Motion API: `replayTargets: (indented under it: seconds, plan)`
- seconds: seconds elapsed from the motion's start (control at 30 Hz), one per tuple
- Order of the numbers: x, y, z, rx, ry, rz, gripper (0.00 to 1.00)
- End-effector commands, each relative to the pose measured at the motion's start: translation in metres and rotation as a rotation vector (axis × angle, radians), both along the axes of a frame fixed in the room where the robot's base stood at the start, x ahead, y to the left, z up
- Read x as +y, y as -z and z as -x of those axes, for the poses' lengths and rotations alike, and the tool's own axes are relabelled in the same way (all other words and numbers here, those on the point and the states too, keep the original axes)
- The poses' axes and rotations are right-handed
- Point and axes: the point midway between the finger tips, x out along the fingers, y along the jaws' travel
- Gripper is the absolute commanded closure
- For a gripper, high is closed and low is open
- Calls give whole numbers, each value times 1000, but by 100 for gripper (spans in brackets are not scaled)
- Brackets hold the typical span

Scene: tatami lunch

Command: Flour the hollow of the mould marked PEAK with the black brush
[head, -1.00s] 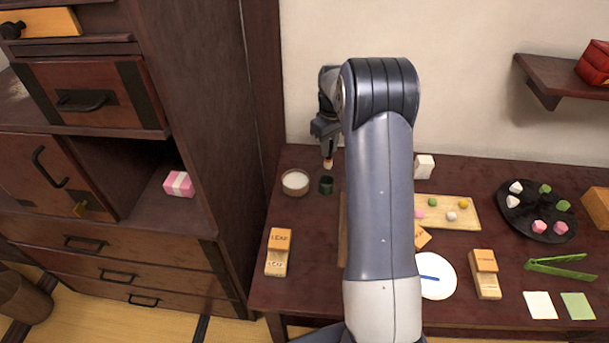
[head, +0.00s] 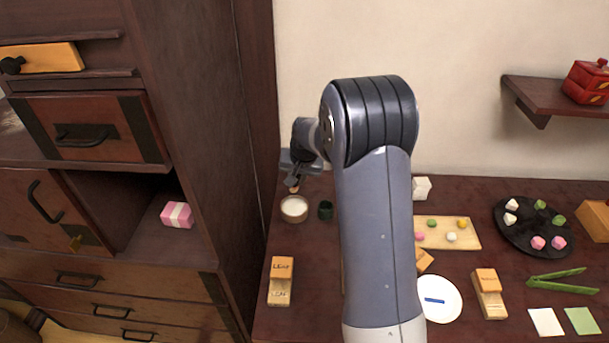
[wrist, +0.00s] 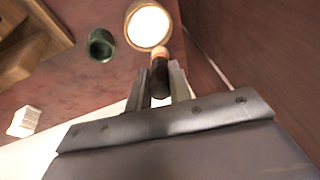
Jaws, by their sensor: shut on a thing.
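My gripper (head: 292,178) is shut on the black brush (wrist: 160,82), whose pale bristle tip points at the bowl of white flour (head: 294,209). In the wrist view the tip overlaps the near rim of the bowl (wrist: 131,38); I cannot tell whether it touches the flour. A mould marked LEAF (head: 280,292) lies at the table's front left. Another wooden mould (head: 489,300) lies at the right, its marking too small to read. A third wooden piece (head: 424,259) is partly hidden behind my arm. I cannot read PEAK anywhere.
A dark green cup (head: 325,210) stands just right of the bowl. A board of sweets (head: 465,243), white plate (head: 449,313), black tray (head: 506,232) and green tongs (head: 556,280) are on the right. A tall cabinet (head: 215,120) borders the table's left.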

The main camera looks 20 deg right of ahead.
Motion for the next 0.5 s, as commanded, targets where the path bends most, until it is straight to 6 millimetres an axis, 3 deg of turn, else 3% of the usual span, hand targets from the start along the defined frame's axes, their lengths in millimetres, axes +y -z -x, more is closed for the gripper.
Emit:
replayTargets:
  seconds: [0.5]
  plan:
    - [0, 46, 0, 2, 0, 0, 100]
